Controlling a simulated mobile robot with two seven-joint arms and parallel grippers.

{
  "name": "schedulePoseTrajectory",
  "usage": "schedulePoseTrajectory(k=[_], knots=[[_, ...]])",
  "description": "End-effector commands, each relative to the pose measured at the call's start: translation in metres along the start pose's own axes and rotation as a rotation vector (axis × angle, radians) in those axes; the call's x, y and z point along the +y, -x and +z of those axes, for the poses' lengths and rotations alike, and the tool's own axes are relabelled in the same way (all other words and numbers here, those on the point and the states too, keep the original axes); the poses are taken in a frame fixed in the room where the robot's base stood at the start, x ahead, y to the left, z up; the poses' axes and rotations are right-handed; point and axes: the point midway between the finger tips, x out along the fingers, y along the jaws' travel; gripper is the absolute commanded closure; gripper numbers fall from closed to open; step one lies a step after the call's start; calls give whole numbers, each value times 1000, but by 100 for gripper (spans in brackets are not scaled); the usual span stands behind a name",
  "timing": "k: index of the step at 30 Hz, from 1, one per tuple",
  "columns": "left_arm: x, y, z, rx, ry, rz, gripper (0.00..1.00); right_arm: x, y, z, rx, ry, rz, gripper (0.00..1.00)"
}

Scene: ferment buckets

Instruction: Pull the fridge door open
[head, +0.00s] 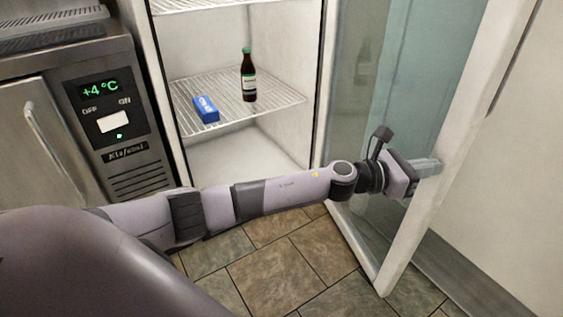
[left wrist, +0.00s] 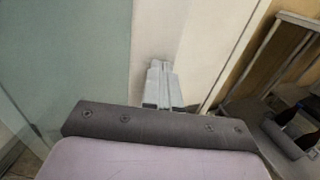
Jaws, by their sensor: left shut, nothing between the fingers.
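The fridge door (head: 402,230), a glass pane in a white frame, stands wide open on the right of the head view. Its white frame also fills the upper middle of the left wrist view (left wrist: 158,35), with the glass to its left. My left gripper (head: 432,167) is shut and empty, its fingertips against or very near the inner side of the door's frame; I cannot tell if they touch. The fridge (head: 240,150) is open to view, with its wire shelves showing. The door's handle is not visible. My right gripper is not in view.
A dark bottle (head: 249,78) and a blue box (head: 206,109) are on the fridge's wire shelf. A steel unit (head: 112,110) with a +4 °C display stands left of the fridge. Tiled floor (head: 275,275) is clear below my left arm. A pale wall (head: 500,215) lies behind the door.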

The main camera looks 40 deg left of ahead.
Motion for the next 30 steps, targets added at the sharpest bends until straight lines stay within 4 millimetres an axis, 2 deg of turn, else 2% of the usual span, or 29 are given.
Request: schedulePoseTrajectory(k=[1,6,15,21,30], knots=[[-1,-10,0,-1,1,14,100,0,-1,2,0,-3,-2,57],[1,-36,-1,0,0,106,100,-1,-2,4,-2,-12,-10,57],[6,-68,0,0,1,226,100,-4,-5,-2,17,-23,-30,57],[8,-79,-1,1,0,268,100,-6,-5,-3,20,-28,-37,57],[10,-84,0,0,0,286,100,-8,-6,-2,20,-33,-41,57]])
